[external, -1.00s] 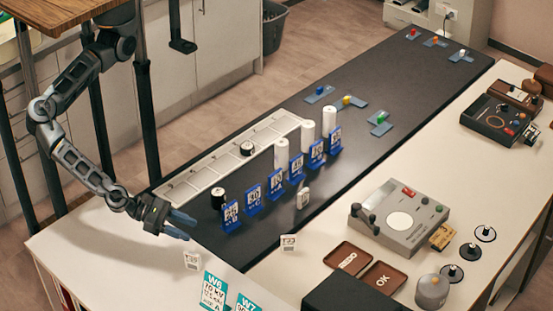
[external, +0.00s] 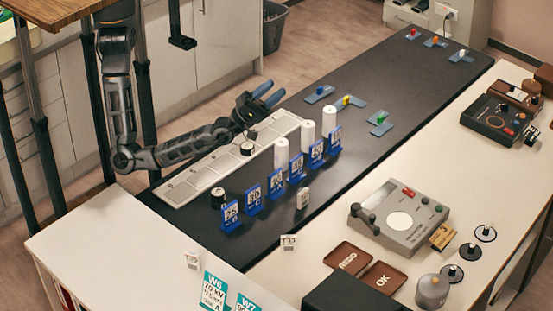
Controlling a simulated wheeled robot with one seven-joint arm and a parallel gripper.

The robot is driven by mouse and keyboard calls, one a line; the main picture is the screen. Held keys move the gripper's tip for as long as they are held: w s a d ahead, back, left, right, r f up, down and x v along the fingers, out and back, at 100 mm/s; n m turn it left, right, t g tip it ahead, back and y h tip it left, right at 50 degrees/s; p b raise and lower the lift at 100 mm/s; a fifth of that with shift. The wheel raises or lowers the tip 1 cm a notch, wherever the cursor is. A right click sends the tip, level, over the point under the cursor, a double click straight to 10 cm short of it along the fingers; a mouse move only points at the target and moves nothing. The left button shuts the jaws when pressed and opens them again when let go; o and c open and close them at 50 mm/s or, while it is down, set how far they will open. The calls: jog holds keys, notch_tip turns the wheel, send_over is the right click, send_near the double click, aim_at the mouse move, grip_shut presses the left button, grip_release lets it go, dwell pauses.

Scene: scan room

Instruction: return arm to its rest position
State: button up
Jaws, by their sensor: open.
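My gripper (external: 262,97) is open and empty. Its two blue-tipped fingers point up and to the right, above the far edge of the white compartment tray (external: 190,183). My forearm reaches across the left end of that tray from an elbow at the left. The gripper is apart from the white cylinders and the blue number stands. Part of the tray is hidden behind my arm.
White cylinders (external: 308,137) and blue numbered stands (external: 254,200) form a row on the dark mat (external: 400,95). A black-topped piece (external: 247,148) sits in the tray. A grey device (external: 400,215) and brown trays (external: 381,279) stand at right.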

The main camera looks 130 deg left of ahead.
jog(key=s+d+f+m+h+b, duration=0.1)
jog(key=s+d+f+m+h, duration=0.3)
jog(key=s+f+m+h, duration=0.8)
jog(key=s+d+f+m+h, duration=0.4)
jog(key=s+f+m+h, duration=0.4)
jog(key=m, duration=0.5)
jog(key=s+d+f+g+y, duration=0.1)
jog(key=s+d+f, duration=0.3)
jog(key=s, duration=0.6)
jog(key=s+d+f+n+g+y, duration=0.1)
jog(key=s+d+f+g, duration=0.2)
jog(key=s, duration=0.7)
jog(key=d+g, duration=0.1)
jog(key=d, duration=0.1)
jog(key=shift+s+d+f+b, duration=0.3)
jog(key=shift+f+b, duration=0.05)
jog(key=shift+b, duration=0.05)
